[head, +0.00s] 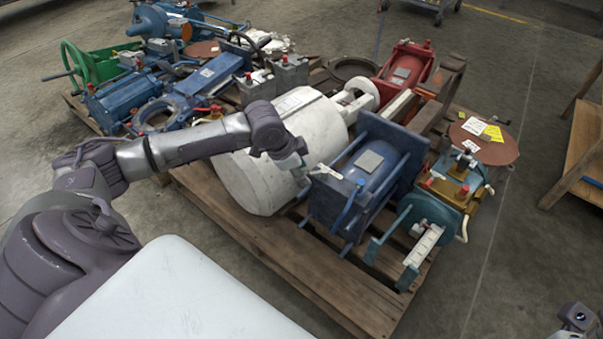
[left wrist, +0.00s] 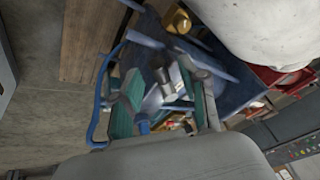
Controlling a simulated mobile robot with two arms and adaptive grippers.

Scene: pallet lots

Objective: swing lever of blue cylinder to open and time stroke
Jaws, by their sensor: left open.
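The blue cylinder (head: 370,168) lies between square blue end plates on the wooden pallet, with a grey label on top. A thin blue lever (head: 346,210) stands at its near side; a curved blue bar, which looks like this lever, shows in the left wrist view (left wrist: 102,88). My left gripper (head: 297,168) is just left of the cylinder, over the edge of the white drum. In the left wrist view my left gripper (left wrist: 165,98) has its teal-padded fingers apart; I see no firm hold on anything. Part of my right arm shows at the lower right corner, cut off by the frame.
A teal actuator (head: 428,215) and a rusty disc (head: 485,140) are to the right. A red cylinder (head: 405,68) is behind. Bare concrete floor lies in front and right; a wooden bench (head: 580,155) is at the right edge.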

